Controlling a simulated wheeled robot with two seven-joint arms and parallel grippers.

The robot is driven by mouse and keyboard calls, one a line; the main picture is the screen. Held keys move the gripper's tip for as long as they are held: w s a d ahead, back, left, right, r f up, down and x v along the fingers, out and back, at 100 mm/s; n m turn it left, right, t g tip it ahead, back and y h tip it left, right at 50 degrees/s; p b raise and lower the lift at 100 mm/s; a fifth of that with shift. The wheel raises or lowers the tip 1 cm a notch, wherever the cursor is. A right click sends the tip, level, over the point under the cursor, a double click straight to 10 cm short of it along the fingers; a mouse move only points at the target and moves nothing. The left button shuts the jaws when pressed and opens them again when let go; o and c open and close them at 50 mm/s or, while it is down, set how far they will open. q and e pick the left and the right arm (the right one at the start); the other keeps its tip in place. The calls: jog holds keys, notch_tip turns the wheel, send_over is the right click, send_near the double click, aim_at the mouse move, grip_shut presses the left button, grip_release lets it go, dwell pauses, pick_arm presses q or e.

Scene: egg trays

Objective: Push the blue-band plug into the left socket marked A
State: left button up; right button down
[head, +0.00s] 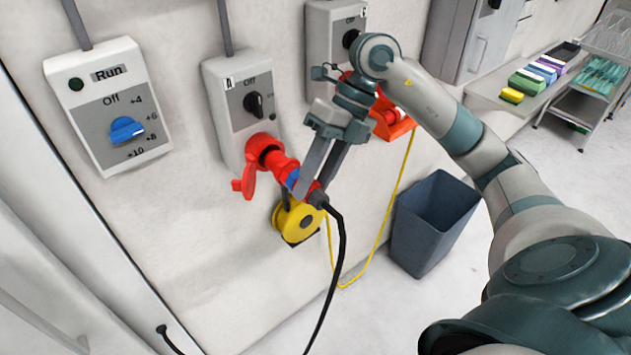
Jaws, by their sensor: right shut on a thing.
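The blue-band plug (293,178) is red with a blue band, and a black cable runs down from its back end. My right gripper (309,190) is shut on the plug around its band. The plug's front points up-left at the red left socket (262,148) under a grey switch box, and the two seem to meet. I cannot tell how deep the plug sits. The socket's red lid (246,182) hangs open on its left. My left gripper is out of view.
A second switch box (328,30) stands right, with a red connector (393,122) and yellow cable near it. A yellow round fitting (299,222) sits just below the plug. A blue-knob Run box (108,105) is left. A grey bin (432,222) stands on the floor.

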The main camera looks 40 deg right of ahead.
aim_at(296, 165)
jog(key=shift+w+a+r, duration=0.1)
jog(key=shift+w, duration=1.25)
jog(key=shift+w+a, duration=0.1)
jog(key=shift+w, duration=1.2)
dwell(3.5)
jog(key=c, duration=2)
grip_release()
jog(key=o, duration=0.8)
